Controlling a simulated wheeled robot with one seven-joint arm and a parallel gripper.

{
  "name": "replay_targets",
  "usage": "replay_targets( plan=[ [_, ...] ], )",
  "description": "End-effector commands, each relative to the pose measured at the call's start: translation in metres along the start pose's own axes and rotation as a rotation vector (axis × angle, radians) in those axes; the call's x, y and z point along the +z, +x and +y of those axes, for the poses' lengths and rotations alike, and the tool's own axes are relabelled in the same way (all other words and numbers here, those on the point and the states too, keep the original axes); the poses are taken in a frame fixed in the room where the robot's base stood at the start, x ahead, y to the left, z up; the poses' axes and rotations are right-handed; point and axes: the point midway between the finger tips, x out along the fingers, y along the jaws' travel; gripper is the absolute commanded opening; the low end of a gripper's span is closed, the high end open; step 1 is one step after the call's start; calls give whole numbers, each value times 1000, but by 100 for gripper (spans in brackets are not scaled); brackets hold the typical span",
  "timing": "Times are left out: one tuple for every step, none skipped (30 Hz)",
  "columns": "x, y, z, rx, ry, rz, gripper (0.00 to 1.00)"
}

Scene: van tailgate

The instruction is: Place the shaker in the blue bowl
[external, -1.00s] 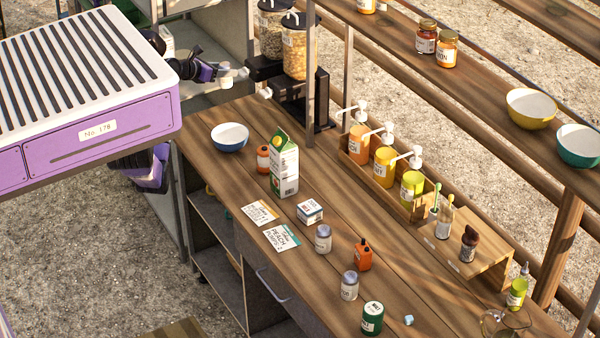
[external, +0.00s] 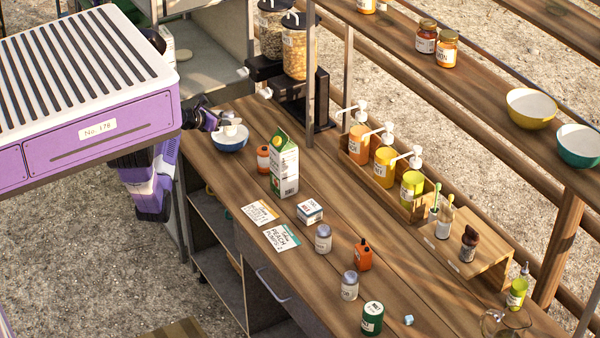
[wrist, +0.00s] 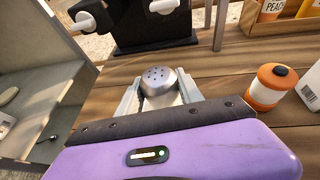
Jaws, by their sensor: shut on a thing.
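The blue bowl (external: 229,142) stands at the far left end of the wooden counter. My gripper (external: 231,127) is at the bowl, its pale fingers over the bowl's opening. In the wrist view my gripper (wrist: 160,92) is shut on a shaker (wrist: 159,78) with a grey, perforated domed top. The shaker's lower part is hidden by the gripper, and I cannot tell whether it touches the bowl's bottom. The bowl does not show clearly in the wrist view.
An orange-capped jar (external: 263,158) and a milk carton (external: 284,170) stand just right of the bowl. A black dispenser (external: 315,105) is behind.

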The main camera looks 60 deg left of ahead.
Motion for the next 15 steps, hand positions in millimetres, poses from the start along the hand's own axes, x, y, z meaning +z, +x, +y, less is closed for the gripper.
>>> replay_targets(
  plan=[
    [-5, 2, 0, 0, -1, 0, 0],
    [-7, 3, 0, 1, 0, -1, 0],
    [-9, 4, 0, 1, 1, -1, 0],
    [-10, 5, 0, 0, 1, -1, 0],
    [-12, 6, 0, 0, 0, -1, 0],
    [-16, 7, 0, 0, -1, 0, 0],
    [-19, 8, 0, 0, -2, 0, 0],
    [-23, 10, 0, 0, -1, 0, 0],
    [-29, 12, 0, 0, -3, 1, 0],
    [-34, 14, 0, -1, -3, 1, 0],
    [-38, 16, 0, -1, -1, 1, 0],
    [-42, 18, 0, 0, -3, 0, 0],
    [-45, 19, 0, 0, -2, 0, 0],
    [-47, 20, 0, 0, -1, -1, 0],
    [-50, 21, 0, 0, -1, -1, 0]
  ],
)
